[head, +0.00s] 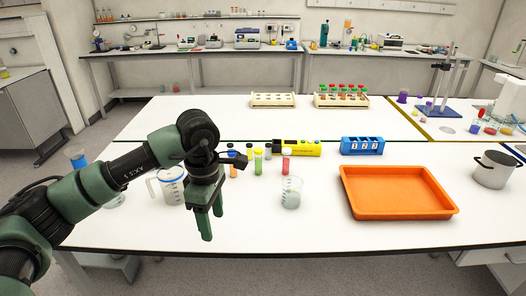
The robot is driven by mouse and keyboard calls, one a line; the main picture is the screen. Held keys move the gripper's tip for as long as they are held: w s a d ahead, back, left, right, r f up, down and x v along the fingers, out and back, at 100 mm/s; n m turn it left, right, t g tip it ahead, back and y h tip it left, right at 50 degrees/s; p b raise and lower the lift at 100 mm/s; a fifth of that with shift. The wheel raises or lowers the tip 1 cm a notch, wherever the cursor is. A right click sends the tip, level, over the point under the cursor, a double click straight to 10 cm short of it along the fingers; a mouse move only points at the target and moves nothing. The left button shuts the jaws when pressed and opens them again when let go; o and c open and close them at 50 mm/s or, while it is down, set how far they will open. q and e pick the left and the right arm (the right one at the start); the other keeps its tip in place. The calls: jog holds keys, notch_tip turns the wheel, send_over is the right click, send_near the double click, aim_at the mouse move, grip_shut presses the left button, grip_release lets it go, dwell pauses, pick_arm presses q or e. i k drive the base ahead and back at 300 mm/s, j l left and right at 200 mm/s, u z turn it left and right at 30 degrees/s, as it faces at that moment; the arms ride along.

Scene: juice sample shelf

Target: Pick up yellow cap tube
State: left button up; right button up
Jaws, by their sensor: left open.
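A small tube with a yellow cap (258,162) stands upright on the front white bench, its body looking green. My left gripper (212,224) points down over the bench, to the left of the yellow cap tube and nearer to me. Its fingers are apart with nothing between them, and it does not touch the tube. My right gripper is out of view.
A red tube (286,164) and a glass beaker (291,193) stand to the right of the yellow cap tube. Other small tubes stand close on its left, partly behind my left wrist. A measuring jug (172,186) stands left of my gripper. An orange tray (396,211) lies to the right.

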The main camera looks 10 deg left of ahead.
aim_at(258, 152)
jog(key=i, duration=1.35)
